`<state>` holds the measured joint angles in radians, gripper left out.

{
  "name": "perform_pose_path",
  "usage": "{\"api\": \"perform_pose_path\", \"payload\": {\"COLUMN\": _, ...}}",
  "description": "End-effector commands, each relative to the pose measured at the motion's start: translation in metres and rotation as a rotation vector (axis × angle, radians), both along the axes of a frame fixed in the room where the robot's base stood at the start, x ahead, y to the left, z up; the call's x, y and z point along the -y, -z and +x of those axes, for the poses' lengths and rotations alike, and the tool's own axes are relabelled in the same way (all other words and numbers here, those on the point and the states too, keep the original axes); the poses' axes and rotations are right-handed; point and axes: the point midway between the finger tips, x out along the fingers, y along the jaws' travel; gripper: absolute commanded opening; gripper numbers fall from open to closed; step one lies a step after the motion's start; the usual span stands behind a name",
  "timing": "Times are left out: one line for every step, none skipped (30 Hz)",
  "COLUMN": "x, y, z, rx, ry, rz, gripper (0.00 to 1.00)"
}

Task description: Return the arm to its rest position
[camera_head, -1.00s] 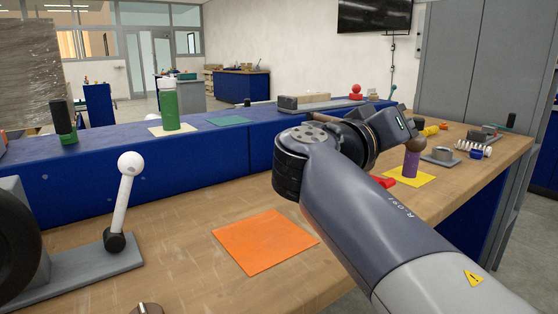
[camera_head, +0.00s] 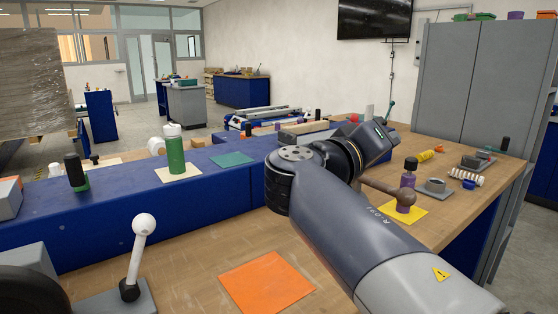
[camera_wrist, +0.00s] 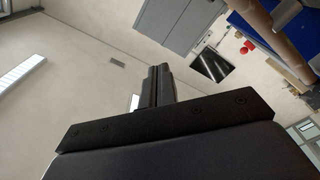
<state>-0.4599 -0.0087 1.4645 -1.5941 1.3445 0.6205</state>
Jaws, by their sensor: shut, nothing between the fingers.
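My arm reaches in from the lower right in the head view, over the wooden workbench (camera_head: 195,262). Its dark wrist (camera_head: 372,142) is folded up above the bench, and the fingers cannot be made out there. In the wrist view my gripper (camera_wrist: 157,88) shows as two black fingers pressed together with nothing between them. It points away from the bench, toward the wall and ceiling. Nothing touches the fingers.
An orange mat (camera_head: 267,283) lies below the arm. A white-knobbed lever (camera_head: 139,250) stands at left. A green bottle (camera_head: 175,150) stands on the blue ledge.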

Motion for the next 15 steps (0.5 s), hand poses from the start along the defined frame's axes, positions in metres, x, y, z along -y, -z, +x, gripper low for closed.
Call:
{"api": "perform_pose_path", "payload": {"x": -0.001, "y": -0.008, "z": 0.002, "rx": -0.012, "ry": 0.000, "rz": -0.009, "gripper": 0.00}}
{"api": "perform_pose_path", "payload": {"x": -0.002, "y": -0.010, "z": 0.002, "rx": -0.019, "ry": 0.000, "rz": -0.013, "gripper": 0.00}}
{"api": "perform_pose_path", "payload": {"x": -0.002, "y": -0.012, "z": 0.003, "rx": -0.027, "ry": 0.000, "rz": -0.019, "gripper": 0.00}}
{"api": "perform_pose_path", "payload": {"x": -0.003, "y": -0.014, "z": 0.004, "rx": -0.033, "ry": 0.000, "rz": -0.024, "gripper": 0.00}}
{"api": "perform_pose_path", "payload": {"x": -0.003, "y": -0.016, "z": 0.005, "rx": -0.041, "ry": 0.000, "rz": -0.029, "gripper": 0.00}}
{"api": "perform_pose_path", "payload": {"x": -0.004, "y": -0.018, "z": 0.006, "rx": -0.050, "ry": 0.000, "rz": -0.036, "gripper": 0.00}}
{"api": "perform_pose_path", "payload": {"x": -0.005, "y": -0.020, "z": 0.006, "rx": -0.056, "ry": 0.000, "rz": -0.041, "gripper": 0.00}}
{"api": "perform_pose_path", "payload": {"x": -0.005, "y": -0.022, "z": 0.007, "rx": -0.062, "ry": 0.000, "rz": -0.045, "gripper": 0.00}}
{"api": "perform_pose_path", "payload": {"x": -0.006, "y": -0.024, "z": 0.008, "rx": -0.070, "ry": 0.000, "rz": -0.051, "gripper": 0.00}}
{"api": "perform_pose_path", "payload": {"x": -0.006, "y": -0.026, "z": 0.009, "rx": -0.077, "ry": 0.000, "rz": -0.056, "gripper": 0.00}}
{"api": "perform_pose_path", "payload": {"x": -0.007, "y": -0.027, "z": 0.010, "rx": -0.084, "ry": 0.000, "rz": -0.060, "gripper": 0.00}}
{"api": "perform_pose_path", "payload": {"x": -0.008, "y": -0.029, "z": 0.011, "rx": -0.092, "ry": 0.000, "rz": -0.067, "gripper": 0.00}}
{"api": "perform_pose_path", "payload": {"x": -0.009, "y": -0.031, "z": 0.012, "rx": -0.100, "ry": 0.000, "rz": -0.072, "gripper": 0.00}}
{"api": "perform_pose_path", "payload": {"x": -0.009, "y": -0.033, "z": 0.012, "rx": -0.107, "ry": 0.000, "rz": -0.077, "gripper": 0.00}}
{"api": "perform_pose_path", "payload": {"x": -0.010, "y": -0.035, "z": 0.014, "rx": -0.114, "ry": 0.000, "rz": -0.083, "gripper": 0.00}}
